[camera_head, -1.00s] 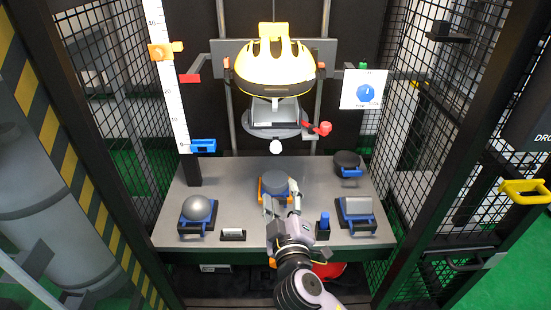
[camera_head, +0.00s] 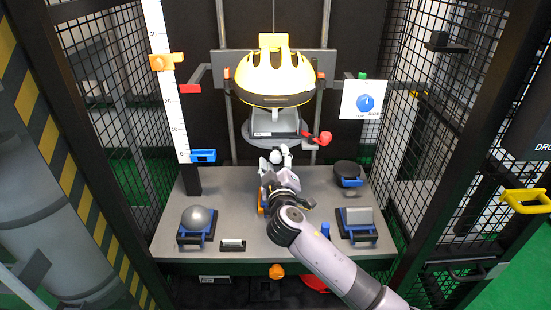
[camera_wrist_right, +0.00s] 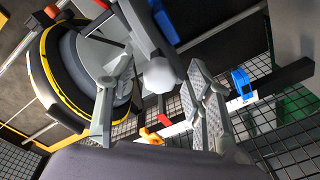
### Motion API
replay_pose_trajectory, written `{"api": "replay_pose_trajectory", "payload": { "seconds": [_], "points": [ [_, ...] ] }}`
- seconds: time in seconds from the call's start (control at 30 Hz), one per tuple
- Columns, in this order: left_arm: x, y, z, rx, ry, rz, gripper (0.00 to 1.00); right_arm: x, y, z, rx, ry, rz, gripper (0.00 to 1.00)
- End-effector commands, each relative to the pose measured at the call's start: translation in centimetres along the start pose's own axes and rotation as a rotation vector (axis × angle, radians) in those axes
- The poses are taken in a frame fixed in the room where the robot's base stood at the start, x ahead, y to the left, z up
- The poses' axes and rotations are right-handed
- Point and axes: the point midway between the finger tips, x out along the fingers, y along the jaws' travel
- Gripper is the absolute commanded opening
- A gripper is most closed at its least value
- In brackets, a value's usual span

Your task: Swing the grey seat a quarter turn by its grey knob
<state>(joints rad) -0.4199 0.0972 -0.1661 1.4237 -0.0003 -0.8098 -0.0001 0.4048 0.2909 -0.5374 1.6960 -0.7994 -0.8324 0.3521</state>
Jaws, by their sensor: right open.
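The grey seat (camera_head: 250,133) is a round disc below the yellow helmet, with a pale block on it. Its light grey ball knob (camera_head: 276,157) sticks out at the front edge of the seat. My right gripper (camera_head: 277,162) is at the knob, its fingers open on either side of it. In the right wrist view the knob (camera_wrist_right: 160,73) shows between the two spread fingers (camera_wrist_right: 163,85); I cannot tell whether either finger touches it. My left gripper is not in view.
The yellow helmet (camera_head: 275,75) hangs above the seat. A red knob (camera_head: 325,138) sits right of the seat. The grey table (camera_head: 300,238) carries a ball block (camera_head: 197,217), a blue-based grey block (camera_head: 358,217) and a dark disc (camera_head: 347,168). Mesh walls stand on both sides.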

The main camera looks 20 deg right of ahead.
Motion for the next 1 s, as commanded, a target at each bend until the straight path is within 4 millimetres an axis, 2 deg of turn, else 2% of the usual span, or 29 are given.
{"api": "replay_pose_trajectory", "payload": {
  "seconds": [0.13, 0.4, 1.0],
  "points": [
    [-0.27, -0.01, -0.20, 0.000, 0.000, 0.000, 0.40, 0.89, 0.02, 0.03, -0.001, -0.001, 0.001, 0.48],
    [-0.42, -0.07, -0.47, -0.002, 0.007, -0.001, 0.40, 1.00, 0.02, 0.01, -0.001, 0.000, 0.000, 0.48],
    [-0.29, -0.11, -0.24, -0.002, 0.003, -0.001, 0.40, 0.97, -0.01, 0.02, -0.001, 0.000, 0.000, 0.08]
  ]
}}
